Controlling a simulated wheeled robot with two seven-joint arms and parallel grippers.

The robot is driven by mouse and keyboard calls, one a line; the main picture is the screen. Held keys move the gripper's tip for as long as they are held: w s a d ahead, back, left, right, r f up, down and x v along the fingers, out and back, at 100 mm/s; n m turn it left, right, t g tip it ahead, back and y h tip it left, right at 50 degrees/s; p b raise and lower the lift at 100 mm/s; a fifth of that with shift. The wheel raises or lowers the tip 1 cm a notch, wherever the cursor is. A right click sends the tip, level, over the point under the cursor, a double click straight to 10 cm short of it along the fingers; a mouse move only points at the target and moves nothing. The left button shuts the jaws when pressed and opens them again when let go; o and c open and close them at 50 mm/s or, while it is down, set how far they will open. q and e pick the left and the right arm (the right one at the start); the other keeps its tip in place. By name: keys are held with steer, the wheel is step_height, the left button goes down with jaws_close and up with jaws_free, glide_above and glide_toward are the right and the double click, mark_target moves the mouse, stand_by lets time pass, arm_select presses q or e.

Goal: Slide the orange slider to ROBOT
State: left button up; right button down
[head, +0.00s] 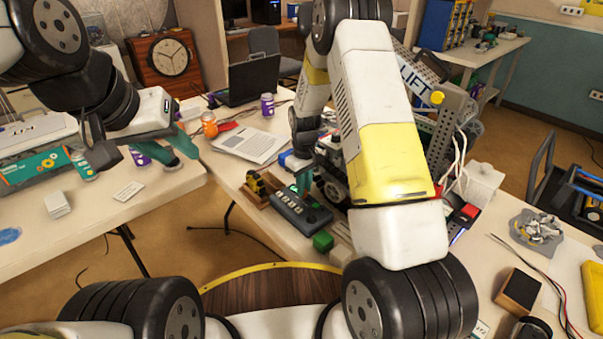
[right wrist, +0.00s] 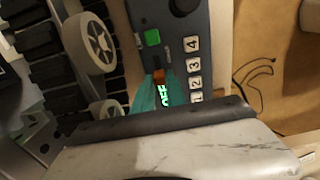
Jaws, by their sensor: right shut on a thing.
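The control box (head: 300,213) is dark grey and lies on the table in the middle of the head view. In the right wrist view the control box (right wrist: 183,45) shows a green button, several numbered white buttons and lit green lettering, partly covered and not fully readable. The orange slider (right wrist: 158,75) sits in a slot below the green button. My right gripper (right wrist: 157,88) has its teal fingers shut on the slider; in the head view the right gripper (head: 303,180) is at the box's far edge. My left gripper (head: 180,147) hangs above the left table, away from the box.
A small yellow-and-black device (head: 258,186) stands left of the box, and a green block (head: 323,241) lies at its near end. A wheeled robot (head: 332,185) stands close behind it, partly hidden by my right arm. Papers (head: 250,143) and a laptop (head: 250,80) are farther back.

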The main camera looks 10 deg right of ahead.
steer(key=c, duration=1.4)
jaws_free()
steer(key=shift+w+a, duration=0.1)
steer(key=shift+w, duration=0.1)
steer(key=shift+o, duration=0.2)
step_height(320, 180, up, 8)
steer(key=shift+f, duration=0.1)
